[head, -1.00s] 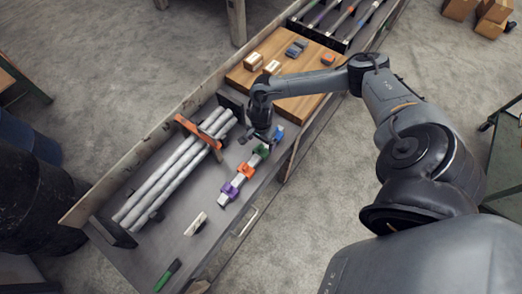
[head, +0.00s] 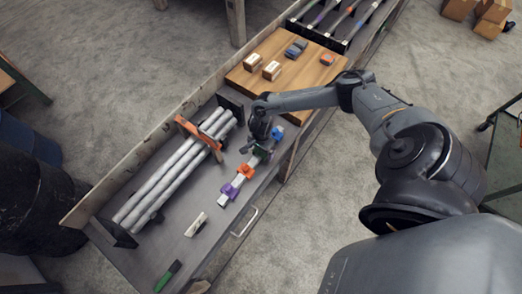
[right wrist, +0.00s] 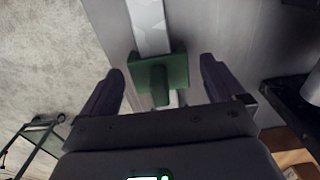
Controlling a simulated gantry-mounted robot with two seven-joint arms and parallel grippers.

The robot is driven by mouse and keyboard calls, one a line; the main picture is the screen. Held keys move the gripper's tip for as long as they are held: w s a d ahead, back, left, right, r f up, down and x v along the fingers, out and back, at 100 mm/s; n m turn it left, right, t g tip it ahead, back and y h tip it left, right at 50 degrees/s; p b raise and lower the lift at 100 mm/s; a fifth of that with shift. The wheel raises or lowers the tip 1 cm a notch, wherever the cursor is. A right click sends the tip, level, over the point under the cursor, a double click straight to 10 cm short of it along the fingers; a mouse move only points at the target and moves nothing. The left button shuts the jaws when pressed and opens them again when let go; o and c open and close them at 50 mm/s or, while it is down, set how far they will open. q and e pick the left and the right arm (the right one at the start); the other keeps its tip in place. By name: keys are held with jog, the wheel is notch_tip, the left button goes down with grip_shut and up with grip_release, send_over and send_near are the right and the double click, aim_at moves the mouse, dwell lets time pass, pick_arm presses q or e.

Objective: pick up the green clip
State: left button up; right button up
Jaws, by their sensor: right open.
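The green clip (right wrist: 162,75) shows in the right wrist view, seated on a pale bar (right wrist: 148,25). It lies between the two spread fingers of my right gripper (right wrist: 163,88), with a gap on each side. In the head view my right gripper (head: 258,146) is low over the upper part of the bar and hides most of the green clip. The right gripper is open and empty. My left gripper is not in view.
Several grey pipes (head: 175,175) with an orange clamp (head: 198,135) lie to the left on the bench. A wooden board (head: 290,70) with small boxes is beyond. A white block (head: 196,225) and a green-handled tool (head: 168,275) lie nearer the front.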

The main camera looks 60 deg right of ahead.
jog(key=c, duration=1.2)
jog(key=shift+r, duration=0.15)
